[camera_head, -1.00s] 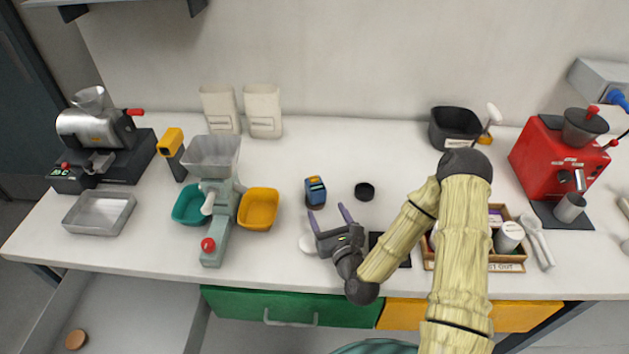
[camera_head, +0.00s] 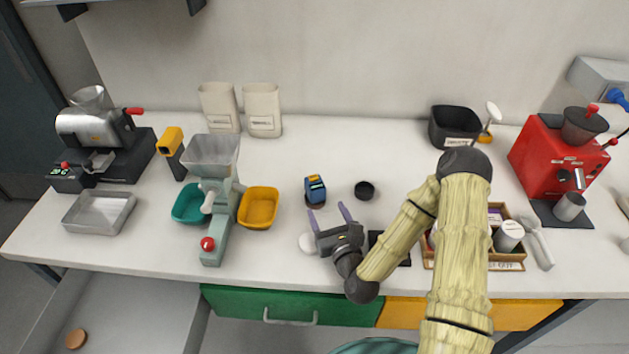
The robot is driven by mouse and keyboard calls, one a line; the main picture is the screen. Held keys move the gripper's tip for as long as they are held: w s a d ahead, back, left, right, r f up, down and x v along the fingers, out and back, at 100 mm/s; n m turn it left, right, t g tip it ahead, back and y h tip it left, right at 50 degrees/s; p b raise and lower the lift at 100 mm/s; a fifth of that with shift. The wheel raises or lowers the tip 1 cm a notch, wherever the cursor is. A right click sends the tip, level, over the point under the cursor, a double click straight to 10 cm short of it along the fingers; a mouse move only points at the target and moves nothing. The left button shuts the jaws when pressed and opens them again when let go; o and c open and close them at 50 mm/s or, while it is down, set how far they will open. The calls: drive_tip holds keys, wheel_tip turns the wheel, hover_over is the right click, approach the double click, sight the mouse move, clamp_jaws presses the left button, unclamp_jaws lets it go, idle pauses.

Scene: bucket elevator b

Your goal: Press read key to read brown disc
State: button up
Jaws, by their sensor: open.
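A small blue handheld device (camera_head: 315,188) with a dark screen and an orange top stands on the counter near the middle. A dark brownish round edge shows at its foot, but I cannot tell if it is a separate disc. The read key is too small to make out. A brown disc (camera_head: 76,339) lies in the open drawer at the lower left. My gripper (camera_head: 329,210) is open and empty just in front of the device, its fingers pointing toward the back. I see no clear contact with the device.
A white round piece (camera_head: 306,243) lies left of my gripper and a black round cup (camera_head: 364,190) lies right of the device. A yellow bin (camera_head: 258,208) stands to the left. A wooden tray (camera_head: 507,266) sits beyond my arm. The counter behind the device is clear.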

drive_tip(key=shift+c, duration=0.5)
clamp_jaws()
idle(1.4)
